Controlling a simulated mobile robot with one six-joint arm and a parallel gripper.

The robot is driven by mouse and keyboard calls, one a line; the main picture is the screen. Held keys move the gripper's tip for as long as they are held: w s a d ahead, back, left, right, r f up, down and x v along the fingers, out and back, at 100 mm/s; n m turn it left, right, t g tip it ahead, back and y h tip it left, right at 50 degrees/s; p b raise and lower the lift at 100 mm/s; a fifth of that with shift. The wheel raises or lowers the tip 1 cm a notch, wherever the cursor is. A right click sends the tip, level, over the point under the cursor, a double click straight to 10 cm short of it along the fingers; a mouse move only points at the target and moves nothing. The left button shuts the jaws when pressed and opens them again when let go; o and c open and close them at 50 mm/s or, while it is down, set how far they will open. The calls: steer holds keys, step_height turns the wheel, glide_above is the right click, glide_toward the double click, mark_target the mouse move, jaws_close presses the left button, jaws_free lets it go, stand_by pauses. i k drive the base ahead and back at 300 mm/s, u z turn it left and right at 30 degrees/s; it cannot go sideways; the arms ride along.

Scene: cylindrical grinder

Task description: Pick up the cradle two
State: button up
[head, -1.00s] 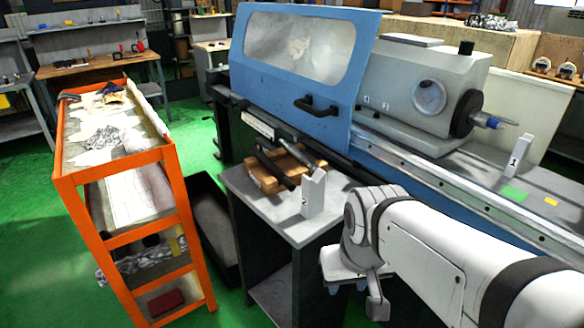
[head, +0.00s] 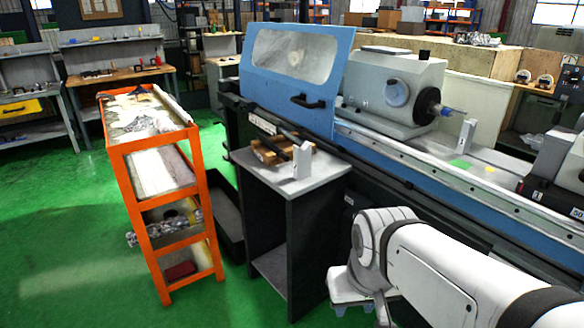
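A white upright block with a V-notched top (head: 302,159) stands on the grey top of a small dark stand (head: 325,176) in front of the machine. It appears to be cradle two, but its mark is too small to read now. A similar white block (head: 466,136) stands on the machine bed at the right. My gripper (head: 350,304) is low in the picture, in front of and to the right of the stand, apart from the notched block. My white arm partly hides it, and its fingers do not show clearly.
A wooden piece with dark bars (head: 275,149) lies beside the notched block on the stand. The blue grinder (head: 300,75) stands behind. An orange shelf cart (head: 160,140) is at the left, with a dark open bin (head: 228,225) between. Green floor is free at the lower left.

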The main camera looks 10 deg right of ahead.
mark_target(302, 156)
steer(key=u, duration=0.35)
steer(key=i, duration=1.6)
steer(key=z, duration=0.65)
steer(key=i, duration=0.35)
steer(key=z, duration=0.5)
